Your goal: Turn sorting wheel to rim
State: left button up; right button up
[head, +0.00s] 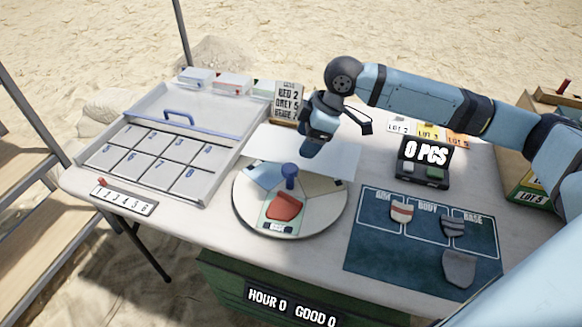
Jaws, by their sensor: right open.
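The round sorting wheel (318,219) lies on the table, with pale and blue sectors and a blue upright knob (290,176) near its middle. A red sherd (284,207) lies on its front sector, above a small dark label. My right gripper (365,124) is above and behind the wheel, open and apart from the knob; its fingers are partly hidden by its own wrist. My left gripper is not in view.
A grey tray (216,176) with numbered compartments stands left of the wheel. A dark mat (375,255) with several sherds lies right. A white board (262,139) lies behind the wheel.

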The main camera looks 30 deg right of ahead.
aim_at(290, 168)
jog(key=b+x, duration=0.1)
jog(key=x, duration=0.8)
jog(key=shift+w+a+f+b, duration=0.1)
jog(key=shift+f+b, duration=0.15)
jog(key=shift+b, duration=0.05)
jog(key=c, duration=1.2)
jog(key=shift+c, duration=0.3)
jog(key=shift+r, duration=0.1)
